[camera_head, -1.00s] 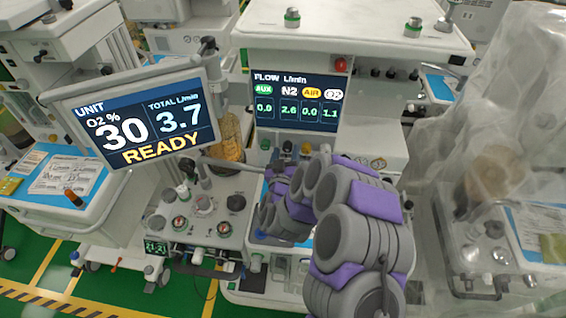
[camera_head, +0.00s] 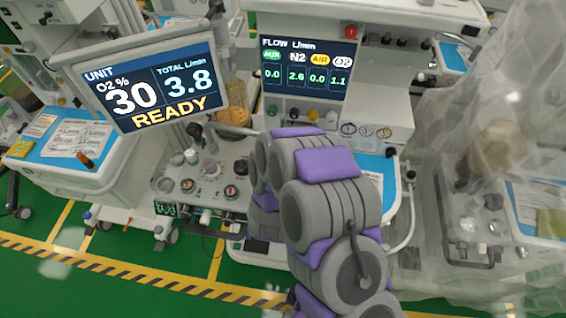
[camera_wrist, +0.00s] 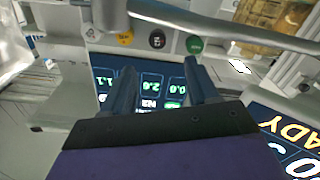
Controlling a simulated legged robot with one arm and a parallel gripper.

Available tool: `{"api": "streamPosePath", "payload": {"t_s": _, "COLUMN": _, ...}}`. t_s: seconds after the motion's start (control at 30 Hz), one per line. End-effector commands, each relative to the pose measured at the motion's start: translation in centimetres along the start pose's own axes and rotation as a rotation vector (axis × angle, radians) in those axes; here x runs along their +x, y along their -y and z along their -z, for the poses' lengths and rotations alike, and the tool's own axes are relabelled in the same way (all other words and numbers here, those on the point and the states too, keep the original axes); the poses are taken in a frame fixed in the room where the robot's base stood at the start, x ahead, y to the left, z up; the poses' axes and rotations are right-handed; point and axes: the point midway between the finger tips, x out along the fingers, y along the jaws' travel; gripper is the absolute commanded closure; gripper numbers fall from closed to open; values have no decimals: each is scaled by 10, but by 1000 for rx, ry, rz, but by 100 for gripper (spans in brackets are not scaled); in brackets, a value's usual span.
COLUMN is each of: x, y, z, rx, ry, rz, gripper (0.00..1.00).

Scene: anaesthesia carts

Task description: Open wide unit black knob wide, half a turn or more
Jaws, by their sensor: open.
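The wide unit (camera_head: 420,92) stands in the centre of the head view, with a flow display (camera_head: 308,67) on its front. A row of coloured knobs sits just below the display. The black knob (camera_head: 294,113) is between a green knob (camera_head: 272,110) and a yellow knob (camera_head: 312,115). In the wrist view, which is upside down, the black knob (camera_wrist: 157,39) lies ahead of my gripper (camera_wrist: 160,72), between its two fingers in the picture. In the head view my arm hides the gripper.
A tilted unit screen (camera_head: 147,85) reading READY stands left of the knobs. In the wrist view a grey rail (camera_wrist: 225,28) crosses near the knobs. A plastic-draped cart (camera_head: 490,170) stands at the right. Green floor (camera_head: 120,270) is open at the front left.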

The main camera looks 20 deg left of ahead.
Motion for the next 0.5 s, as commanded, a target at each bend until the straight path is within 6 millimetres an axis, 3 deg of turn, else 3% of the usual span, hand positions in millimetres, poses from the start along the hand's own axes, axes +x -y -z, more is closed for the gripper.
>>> {"api": "streamPosePath", "payload": {"t_s": 0.3, "x": -39, "y": 0, "z": 3, "rx": -3, "ry": -1, "rz": 4, "gripper": 41}}
{"api": "streamPosePath", "payload": {"t_s": 0.5, "x": -55, "y": 0, "z": 2, "rx": 0, "ry": -3, "rz": 1, "gripper": 41}}
